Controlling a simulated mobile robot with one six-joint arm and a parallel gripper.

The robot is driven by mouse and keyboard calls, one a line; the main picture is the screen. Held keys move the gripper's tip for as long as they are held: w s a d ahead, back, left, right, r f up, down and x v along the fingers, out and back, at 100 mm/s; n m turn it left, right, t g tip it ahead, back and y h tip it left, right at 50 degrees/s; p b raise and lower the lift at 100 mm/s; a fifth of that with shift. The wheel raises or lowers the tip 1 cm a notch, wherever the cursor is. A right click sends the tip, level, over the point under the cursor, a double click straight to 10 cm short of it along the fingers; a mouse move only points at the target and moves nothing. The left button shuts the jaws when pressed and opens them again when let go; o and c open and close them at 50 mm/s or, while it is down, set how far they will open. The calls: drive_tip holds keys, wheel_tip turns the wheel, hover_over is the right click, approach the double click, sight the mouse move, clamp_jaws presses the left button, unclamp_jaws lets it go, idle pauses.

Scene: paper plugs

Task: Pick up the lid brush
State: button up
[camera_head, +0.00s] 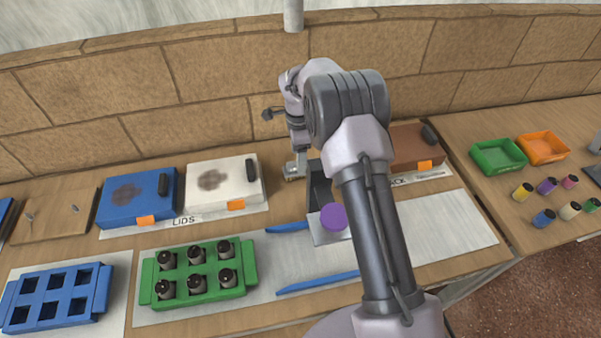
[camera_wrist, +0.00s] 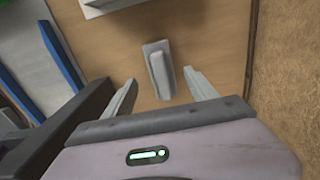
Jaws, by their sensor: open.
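My gripper (camera_wrist: 162,80) is open, with one pale finger at each side of the near end of the block. The fingers look apart from it, and the height between them is hard to judge. In the head view my gripper (camera_head: 294,168) points down near the back of the table, between the white box and the brown box. The brush cannot be told apart from my fingers there.
A white box (camera_head: 225,192) and a blue box (camera_head: 120,214) stand left of my gripper. A brown box (camera_head: 410,160) stands right, partly behind my arm. A stone wall (camera_head: 210,70) runs close behind. Blue strips (camera_head: 318,283) and a green holder (camera_head: 240,291) with dark plugs lie in front.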

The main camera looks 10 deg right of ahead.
drive_tip(key=f, duration=0.1)
drive_tip(key=f+b, duration=0.1)
drive_tip(key=f, duration=0.1)
drive_tip(key=f+b, duration=0.1)
drive_tip(key=f, duration=0.1)
drive_tip(key=shift+w+d+f, duration=0.15)
drive_tip(key=shift+d+f, duration=0.05)
drive_tip(key=shift+d, duration=0.15)
drive_tip(key=shift+r, duration=0.2)
drive_tip(key=shift+c, duration=0.5)
